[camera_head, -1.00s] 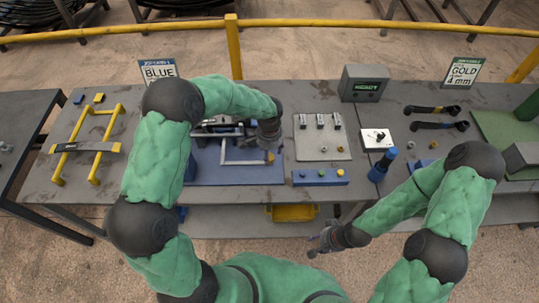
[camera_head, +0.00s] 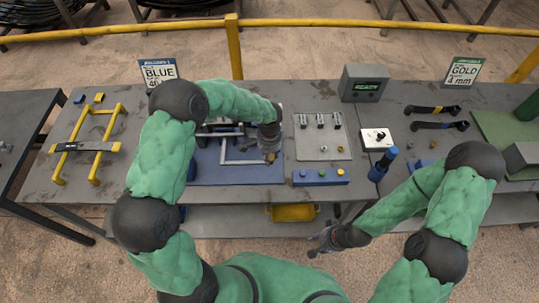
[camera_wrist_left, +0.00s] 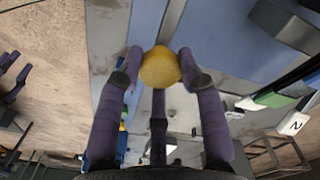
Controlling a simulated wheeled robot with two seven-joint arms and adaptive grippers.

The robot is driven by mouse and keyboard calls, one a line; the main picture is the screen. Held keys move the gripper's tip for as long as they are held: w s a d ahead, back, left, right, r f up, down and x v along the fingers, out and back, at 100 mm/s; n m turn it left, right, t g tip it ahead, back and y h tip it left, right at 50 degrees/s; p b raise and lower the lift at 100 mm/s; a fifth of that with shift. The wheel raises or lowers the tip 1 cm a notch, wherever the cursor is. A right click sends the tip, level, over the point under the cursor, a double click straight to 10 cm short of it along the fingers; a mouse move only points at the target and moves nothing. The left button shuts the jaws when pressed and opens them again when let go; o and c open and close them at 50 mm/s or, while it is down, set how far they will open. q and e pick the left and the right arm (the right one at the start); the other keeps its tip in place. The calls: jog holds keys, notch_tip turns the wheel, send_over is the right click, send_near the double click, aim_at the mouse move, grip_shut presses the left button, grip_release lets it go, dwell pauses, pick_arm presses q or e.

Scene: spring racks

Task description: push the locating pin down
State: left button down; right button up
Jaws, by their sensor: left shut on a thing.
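The locating pin appears as a yellow round knob between the fingers in the left wrist view (camera_wrist_left: 160,67). It also shows in the head view (camera_head: 270,158), at the right end of the blue fixture plate (camera_head: 225,174).
A grey plate with several clips (camera_head: 322,150) and a blue button box (camera_head: 320,178) lie just right of the fixture. A dark blue cylinder (camera_head: 383,165) stands further right. A yellow-handled frame (camera_head: 90,145) lies at the left. My left arm covers part of the fixture.

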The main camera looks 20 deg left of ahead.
pick_arm(q)
notch_tip(320, 180, down, 8)
jog(key=b, duration=0.6)
jog(key=shift+f, duration=0.25)
jog(key=shift+s, duration=0.2)
jog(key=c, duration=1.1)
grip_release()
jog(key=shift+c, duration=0.2)
jog(key=o, duration=0.3)
jog(key=shift+o, duration=0.2)
jog(key=shift+w, duration=0.15)
jog(key=shift+r, duration=0.1)
notch_tip(320, 180, up, 12)
jog(key=shift+f, duration=0.1)
